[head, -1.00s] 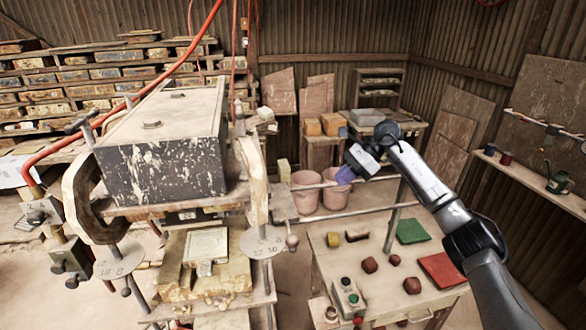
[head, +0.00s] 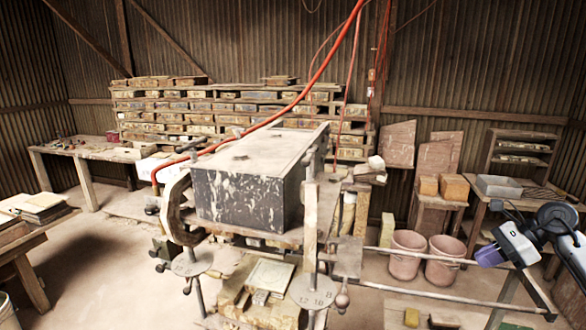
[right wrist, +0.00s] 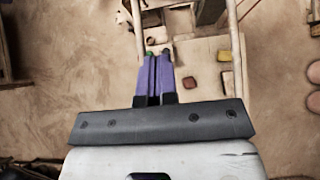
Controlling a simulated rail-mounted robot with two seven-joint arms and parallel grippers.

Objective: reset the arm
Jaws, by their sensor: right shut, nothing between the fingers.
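My right gripper (head: 488,256) is at the right edge of the head view, held up in the air in front of the pots and the side table. In the right wrist view its purple fingers (right wrist: 154,78) are together with nothing between them. The floor and part of a small table show far below them. The tile press (head: 245,195) stands in the middle of the head view, with a dark speckled block on top and a pale square tile (head: 270,274) on its lower bed. The gripper is well to the right of the press and apart from it. My left gripper is not seen.
Two pinkish pots (head: 407,256) stand behind a horizontal rail (head: 440,258). Shelves of moulds (head: 220,105) line the back wall. A workbench (head: 90,150) is at the left. Red hoses hang over the press. Open floor lies left of the press.

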